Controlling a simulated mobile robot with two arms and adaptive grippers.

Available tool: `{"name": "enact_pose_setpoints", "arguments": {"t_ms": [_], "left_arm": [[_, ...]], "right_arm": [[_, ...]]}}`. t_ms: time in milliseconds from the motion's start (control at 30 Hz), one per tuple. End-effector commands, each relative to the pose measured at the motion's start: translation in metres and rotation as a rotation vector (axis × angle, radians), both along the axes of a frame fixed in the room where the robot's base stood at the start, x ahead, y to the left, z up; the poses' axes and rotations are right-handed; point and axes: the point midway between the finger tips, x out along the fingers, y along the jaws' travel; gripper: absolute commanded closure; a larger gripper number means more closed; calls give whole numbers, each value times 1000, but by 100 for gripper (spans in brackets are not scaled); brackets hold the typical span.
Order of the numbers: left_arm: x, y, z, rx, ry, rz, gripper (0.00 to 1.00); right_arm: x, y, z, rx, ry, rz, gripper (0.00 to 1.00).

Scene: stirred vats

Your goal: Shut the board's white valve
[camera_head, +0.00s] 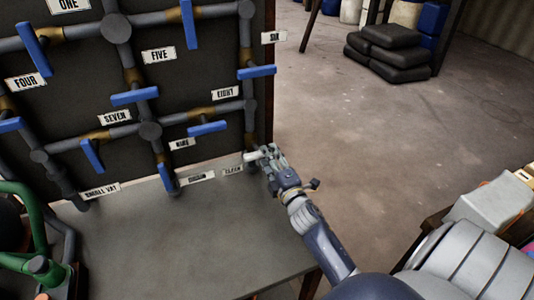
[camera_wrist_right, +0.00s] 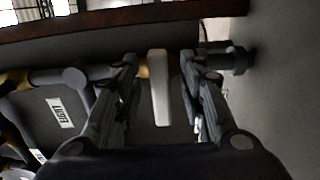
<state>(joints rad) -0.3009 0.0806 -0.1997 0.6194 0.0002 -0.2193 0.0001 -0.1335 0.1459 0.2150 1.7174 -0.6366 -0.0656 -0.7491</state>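The white valve (camera_head: 250,156) is at the lower right of the dark pipe board (camera_head: 200,92), close to the signs near the table. In the right wrist view its white lever (camera_wrist_right: 160,90) points toward me from a brass fitting on a pipe. My right gripper (camera_head: 268,156) is at the valve and partly hides it in the head view. In the right wrist view my right gripper (camera_wrist_right: 159,66) is open, one finger on each side of the lever, with gaps visible on both sides. My left gripper is not in view.
Several blue levers, such as the one by the EIGHT sign (camera_head: 207,128), sit on the board's pipes. A grey table (camera_head: 170,235) runs below, with green pipework (camera_head: 35,250) at left. Open floor (camera_head: 400,150) lies right of the board; black sacks (camera_head: 390,52) are stacked behind.

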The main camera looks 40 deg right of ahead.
Motion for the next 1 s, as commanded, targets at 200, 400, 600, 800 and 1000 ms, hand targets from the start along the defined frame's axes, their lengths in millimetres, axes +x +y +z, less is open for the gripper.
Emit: {"name": "enact_pose_setpoints", "arguments": {"t_ms": [200, 400, 600, 800, 1000], "left_arm": [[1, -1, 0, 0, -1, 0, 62], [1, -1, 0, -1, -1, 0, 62], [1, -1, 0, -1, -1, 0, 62], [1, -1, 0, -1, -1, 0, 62], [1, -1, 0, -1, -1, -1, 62]], "right_arm": [[-45, 11, -2, 4, 2, 0, 62], [-75, 19, -1, 1, 1, 1, 62], [-88, 21, 0, 1, 1, 0, 62], [-89, 22, 0, 1, 0, 0, 62], [-88, 22, 0, 1, 0, 0, 62]]}}
